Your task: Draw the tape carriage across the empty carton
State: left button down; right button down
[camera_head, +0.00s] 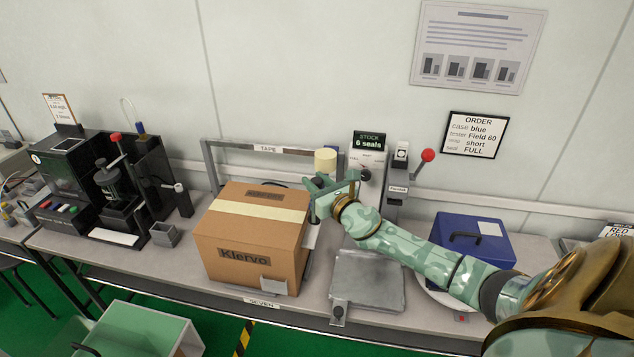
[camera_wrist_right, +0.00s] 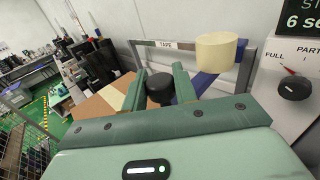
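The closed brown carton (camera_head: 250,245), marked Klervo, stands under the frame labelled TAPE (camera_head: 268,149). A pale tape strip (camera_head: 258,209) runs along its top. The tape carriage, with a cream roll (camera_head: 325,160) and a blue arm (camera_wrist_right: 205,83), is at the frame's right end, beside the carton. My right gripper (camera_head: 320,186) is at the carriage. In the right wrist view its two green fingers stand on either side of the carriage's black knob (camera_wrist_right: 160,88) and appear closed on it. The contact is partly hidden. The left gripper is out of view.
A lever press with a red ball (camera_head: 428,155) and a grey plate (camera_head: 368,280) stands right of the carton. A blue case (camera_head: 473,238) lies beyond my right forearm. A black tester (camera_head: 75,175) and a small grey bin (camera_head: 164,235) are left.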

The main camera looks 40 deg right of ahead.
jog(key=c, duration=1.1)
grip_release()
jog(key=shift+s+a, duration=0.1)
jog(key=s, duration=1)
jog(key=s+a, duration=0.1)
jog(key=s, duration=0.5)
jog(key=shift+a, duration=0.1)
